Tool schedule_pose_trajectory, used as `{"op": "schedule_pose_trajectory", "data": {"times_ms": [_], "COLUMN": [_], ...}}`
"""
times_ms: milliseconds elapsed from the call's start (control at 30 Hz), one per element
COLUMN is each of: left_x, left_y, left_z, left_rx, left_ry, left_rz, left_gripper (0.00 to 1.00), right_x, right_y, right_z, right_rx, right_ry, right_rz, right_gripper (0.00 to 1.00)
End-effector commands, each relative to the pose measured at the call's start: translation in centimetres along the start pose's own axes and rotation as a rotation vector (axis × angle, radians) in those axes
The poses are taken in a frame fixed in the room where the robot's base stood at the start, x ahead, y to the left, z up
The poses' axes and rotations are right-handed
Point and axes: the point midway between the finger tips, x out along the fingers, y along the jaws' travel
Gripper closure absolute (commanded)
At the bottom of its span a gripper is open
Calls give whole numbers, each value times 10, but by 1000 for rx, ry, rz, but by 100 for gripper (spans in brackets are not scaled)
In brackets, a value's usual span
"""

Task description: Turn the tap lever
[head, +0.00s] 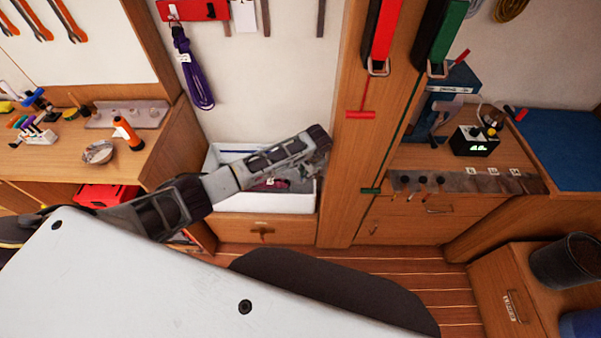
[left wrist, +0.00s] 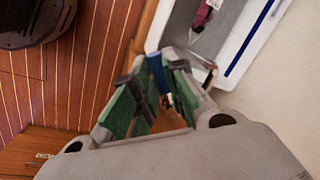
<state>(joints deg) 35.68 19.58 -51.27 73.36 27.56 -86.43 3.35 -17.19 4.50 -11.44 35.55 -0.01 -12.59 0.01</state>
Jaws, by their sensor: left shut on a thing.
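My left gripper (head: 318,160) reaches over the right side of the white basin (head: 285,204) in the head view. In the left wrist view its green-padded fingers (left wrist: 165,66) are closed around a narrow blue piece (left wrist: 156,72), which looks like the tap lever. A small brass-coloured part shows between the fingers, and a thin metal piece (left wrist: 210,76) shows just beside the right fingertip. The fingers and arm hide most of the tap in the head view. My right gripper is in neither view.
The basin rim also shows in the left wrist view (left wrist: 176,22), with a dark red item (left wrist: 203,16) inside. A wooden post (head: 345,190) stands close to the right of my gripper. A workbench (head: 110,165) with tools is at the left.

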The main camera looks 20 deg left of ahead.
Motion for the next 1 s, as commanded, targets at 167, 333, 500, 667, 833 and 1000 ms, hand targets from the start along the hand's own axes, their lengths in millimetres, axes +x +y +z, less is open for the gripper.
{"op": "schedule_pose_trajectory", "data": {"times_ms": [167, 333, 500, 667, 833, 1000], "left_x": [-1, -1, -1, -1, -1, -1], "left_y": [4, 5, 4, 4, 4, 4], "left_z": [-4, -5, -4, -4, -4, -4], "left_rx": [-7, -9, -8, -8, -8, -9], "left_ry": [-1, -1, -1, -1, -1, -1], "left_rz": [1, 1, 1, 1, 1, 0], "left_gripper": [100, 100, 100, 72, 65, 65], "right_x": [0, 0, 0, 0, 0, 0], "right_y": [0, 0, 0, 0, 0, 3], "right_z": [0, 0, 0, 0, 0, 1], "right_rx": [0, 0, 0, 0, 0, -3], "right_ry": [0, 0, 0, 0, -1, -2], "right_rz": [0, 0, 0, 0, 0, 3], "right_gripper": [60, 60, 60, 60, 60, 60]}}
